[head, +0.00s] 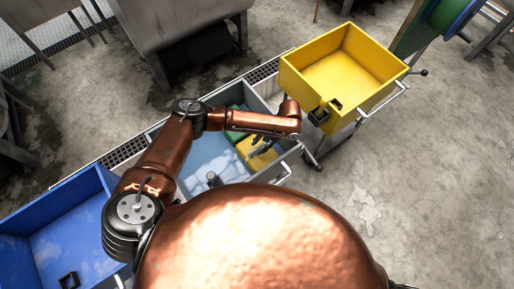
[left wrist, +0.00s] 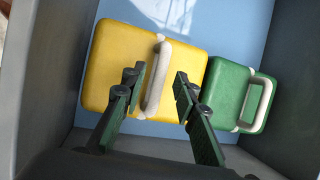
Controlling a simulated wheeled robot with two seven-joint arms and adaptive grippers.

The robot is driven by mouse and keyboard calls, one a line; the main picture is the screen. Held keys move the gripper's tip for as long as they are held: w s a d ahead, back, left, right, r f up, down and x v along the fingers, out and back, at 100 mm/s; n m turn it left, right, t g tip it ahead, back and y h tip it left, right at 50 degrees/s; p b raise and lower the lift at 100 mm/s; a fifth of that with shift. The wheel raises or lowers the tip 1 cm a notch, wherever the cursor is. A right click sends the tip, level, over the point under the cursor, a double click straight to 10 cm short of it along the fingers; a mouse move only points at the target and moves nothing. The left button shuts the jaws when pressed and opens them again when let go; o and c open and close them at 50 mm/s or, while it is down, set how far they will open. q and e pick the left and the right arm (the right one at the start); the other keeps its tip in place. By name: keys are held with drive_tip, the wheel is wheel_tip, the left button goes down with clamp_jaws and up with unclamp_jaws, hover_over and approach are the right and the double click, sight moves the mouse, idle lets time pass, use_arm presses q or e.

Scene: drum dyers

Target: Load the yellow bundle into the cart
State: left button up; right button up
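The yellow bundle (head: 257,158) lies in a grey bin (head: 287,160) with a pale blue floor. In the left wrist view the yellow bundle (left wrist: 112,62) is a rounded block with a white strap handle (left wrist: 157,80). My left gripper (head: 262,143) is down in the bin over the bundle. In the left wrist view its fingers (left wrist: 160,84) are apart, one on each side of the handle, with gaps. A yellow cart (head: 365,57) stands at the upper right, empty inside. A blue cart (head: 62,215) is at the lower left. My right gripper is out of view.
A green bundle (left wrist: 237,95) with a white handle lies close beside the yellow one. The bin's grey walls (left wrist: 50,75) rise around my left gripper. A grey metal machine (head: 190,35) stands at the back. The floor at the right is clear.

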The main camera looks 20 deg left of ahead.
use_arm(q)
drive_tip(key=v, duration=0.9)
drive_tip(key=shift+p, duration=0.3)
drive_tip(key=shift+r, duration=0.1)
